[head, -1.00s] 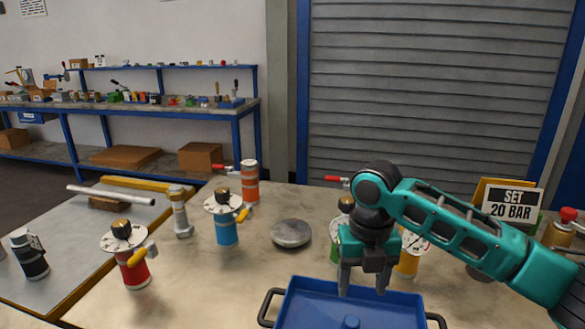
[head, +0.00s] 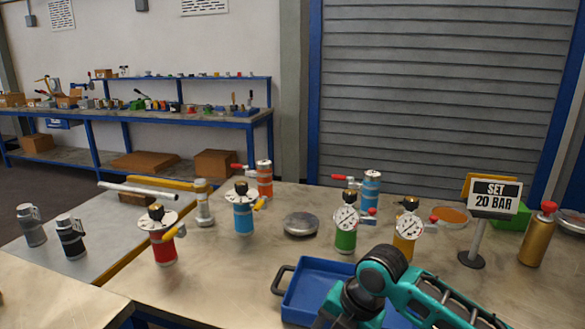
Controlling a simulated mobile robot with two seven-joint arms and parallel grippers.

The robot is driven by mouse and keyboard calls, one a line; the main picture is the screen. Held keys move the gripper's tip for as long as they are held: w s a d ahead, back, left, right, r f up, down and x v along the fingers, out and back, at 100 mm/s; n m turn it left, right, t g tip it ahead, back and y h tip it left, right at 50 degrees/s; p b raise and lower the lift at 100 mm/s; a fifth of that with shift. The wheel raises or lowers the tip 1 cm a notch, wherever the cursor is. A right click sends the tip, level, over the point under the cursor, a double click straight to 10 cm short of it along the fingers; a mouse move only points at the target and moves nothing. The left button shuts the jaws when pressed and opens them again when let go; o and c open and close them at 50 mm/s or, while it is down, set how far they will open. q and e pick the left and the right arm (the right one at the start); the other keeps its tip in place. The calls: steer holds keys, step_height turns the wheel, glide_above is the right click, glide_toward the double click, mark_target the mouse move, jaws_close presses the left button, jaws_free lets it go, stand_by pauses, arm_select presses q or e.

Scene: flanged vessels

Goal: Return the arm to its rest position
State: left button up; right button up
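My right arm (head: 410,284) comes in from the lower right and bends down over the blue tray (head: 305,297). Its wrist runs out of the bottom edge of the head view, so the fingers of my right gripper are hidden below the frame. The arm covers much of the tray. My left arm and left gripper do not show.
Behind the tray stand vessels: green (head: 345,238), yellow (head: 404,245), blue (head: 243,218) and red (head: 163,250). A round grey disc (head: 300,224) lies between them. A "SET 20 BAR" sign (head: 494,195) and a gold bottle (head: 537,235) stand at the right.

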steer(key=s+a+f+m+t+y, duration=0.1)
steer(key=s+f+m+t+y, duration=0.35)
steer(key=f+m, duration=0.8)
steer(key=s+d+f+m+t+h, duration=0.1)
steer(key=s+d+m+t+h, duration=0.3)
steer(key=s+d+m, duration=0.7)
steer(key=s+m+h, duration=0.1)
steer(key=m+h, duration=0.1)
steer(key=m, duration=0.1)
steer(key=shift+s+d+f+m, duration=0.15)
steer(key=shift+s+f+m, duration=0.1)
steer(key=shift+s+m, duration=0.15)
